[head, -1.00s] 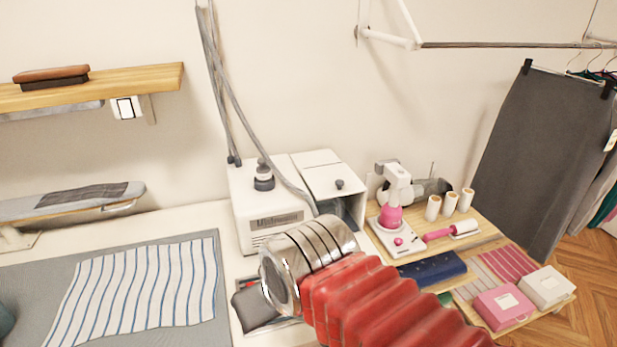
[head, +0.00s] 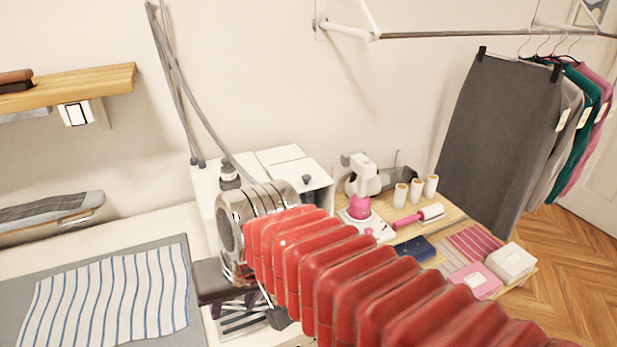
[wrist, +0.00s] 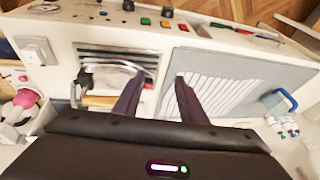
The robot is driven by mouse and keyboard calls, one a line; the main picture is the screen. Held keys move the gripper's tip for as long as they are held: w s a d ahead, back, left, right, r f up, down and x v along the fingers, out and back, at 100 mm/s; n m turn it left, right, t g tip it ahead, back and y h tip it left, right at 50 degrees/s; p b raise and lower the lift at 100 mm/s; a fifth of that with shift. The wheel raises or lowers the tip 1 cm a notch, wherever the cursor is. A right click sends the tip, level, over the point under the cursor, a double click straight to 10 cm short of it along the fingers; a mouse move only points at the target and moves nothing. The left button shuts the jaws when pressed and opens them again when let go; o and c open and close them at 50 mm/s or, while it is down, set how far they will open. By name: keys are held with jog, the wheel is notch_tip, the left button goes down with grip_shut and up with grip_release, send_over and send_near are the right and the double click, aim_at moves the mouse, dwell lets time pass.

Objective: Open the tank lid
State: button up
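The white tank unit (head: 207,184) stands on the table against the wall. Its right part has a lid (head: 283,157) with a small black knob (head: 306,179). The lid looks closed; my metal wrist covers much of the unit's front. My gripper (head: 238,306) hangs low in front of the unit, left of and below the knob, apart from the lid. In the wrist view, my gripper (wrist: 160,90) has its two dark fingers spread with nothing between them. I cannot make out the lid in the wrist view.
A striped cloth (head: 112,300) lies on the grey mat at left. Grey hoses (head: 180,80) run down to the unit. A rail (head: 480,34) hangs above.

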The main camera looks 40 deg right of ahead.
jog(key=w+d+m+g+y, duration=0.2)
jog(key=w+m, duration=0.2)
jog(key=m, duration=0.1)
jog(key=m+t+y, duration=0.6)
jog(key=m+t, duration=0.8)
jog(key=m, duration=0.8)
send_near(307, 176)
jog(key=v, duration=0.4)
jog(key=shift+r, duration=0.1)
jog(key=shift+w+a, duration=0.1)
jog(key=x, duration=1.3)
jog(key=shift+w+a+f, duration=0.2)
jog(key=shift+w+f, duration=0.05)
jog(key=shift+w, duration=0.1)
